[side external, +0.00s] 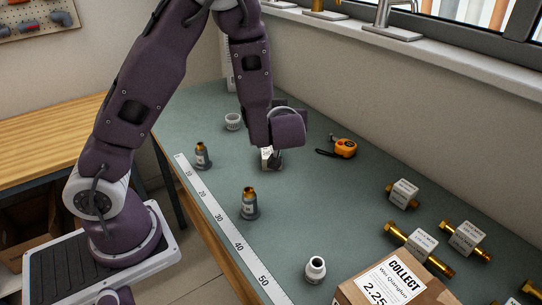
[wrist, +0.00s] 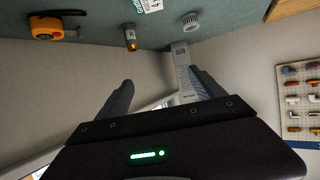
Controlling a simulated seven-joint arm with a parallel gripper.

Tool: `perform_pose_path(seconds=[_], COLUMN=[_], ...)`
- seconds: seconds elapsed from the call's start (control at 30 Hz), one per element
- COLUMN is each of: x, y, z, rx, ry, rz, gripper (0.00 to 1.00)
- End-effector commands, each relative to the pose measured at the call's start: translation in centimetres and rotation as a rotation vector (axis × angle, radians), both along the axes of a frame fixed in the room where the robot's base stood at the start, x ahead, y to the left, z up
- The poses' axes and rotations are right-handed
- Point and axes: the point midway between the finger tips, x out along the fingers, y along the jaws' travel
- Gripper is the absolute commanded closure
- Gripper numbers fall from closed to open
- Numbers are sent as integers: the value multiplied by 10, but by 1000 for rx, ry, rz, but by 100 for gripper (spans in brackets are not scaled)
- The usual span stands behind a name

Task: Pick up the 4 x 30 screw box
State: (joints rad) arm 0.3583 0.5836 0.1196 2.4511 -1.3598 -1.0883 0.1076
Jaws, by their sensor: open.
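My gripper (wrist: 162,88) is open in the wrist view, its two dark fingers apart with nothing held between them. In the side external view the end of my arm hangs over the back half of the green bench, and the fingers cannot be made out. A small white-labelled item (side external: 266,152) stands on the bench just below my wrist, partly hidden by it. In the wrist view a white and green labelled box (wrist: 150,5) is cut off by the top edge. Its print is too small to read, so I cannot tell whether it is the 4 x 30 screw box.
An orange tape measure (side external: 344,148) and a white ribbed cap (side external: 233,121) lie nearby. Two brass-topped fittings (side external: 249,203) (side external: 202,156) stand near the ruler strip (side external: 219,216). Labelled brass fittings (side external: 467,238) and a COLLECT carton (side external: 350,293) occupy the front right. The window wall borders the bench.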

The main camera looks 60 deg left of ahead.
Motion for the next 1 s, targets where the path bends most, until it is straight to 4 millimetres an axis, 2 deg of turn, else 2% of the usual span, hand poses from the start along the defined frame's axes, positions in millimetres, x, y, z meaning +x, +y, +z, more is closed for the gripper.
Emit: perform_pose_path(seconds=[0.03,0.13,0.2,0.3,0.47,0.77,1.0], x=[-1,-1,-1,0,7,27,30], y=[1,1,1,0,12,56,60], z=[-28,-77,-105,-130,-142,-160,-162], rx=[5,2,1,-1,-3,-3,-3], ry=[15,12,6,0,-7,-6,-5], rz=[0,1,0,0,4,4,0], gripper=[22,22,22,22,22,22,22])
